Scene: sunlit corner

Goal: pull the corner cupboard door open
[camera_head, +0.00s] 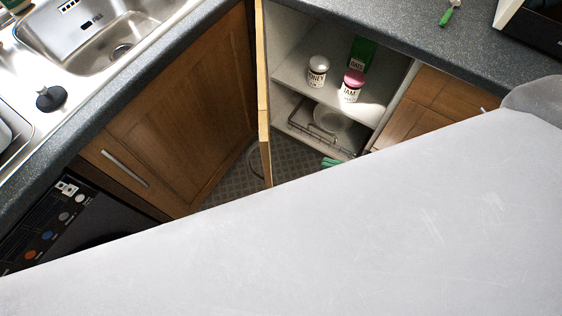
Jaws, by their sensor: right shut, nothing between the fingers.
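The corner cupboard (292,75) stands open at the top middle, with its pale shelves in view. Its door (264,100) is swung out toward me and shows almost edge-on, as a narrow light wood strip. My left gripper is not in view.
Inside the cupboard are a white jar (317,72), a pink-lidded jar (351,88), a green box (363,54), and a bowl (333,119) by a wire rack. A sink (95,30) and wooden cabinet (180,110) stand left. My arm hides the lower foreground.

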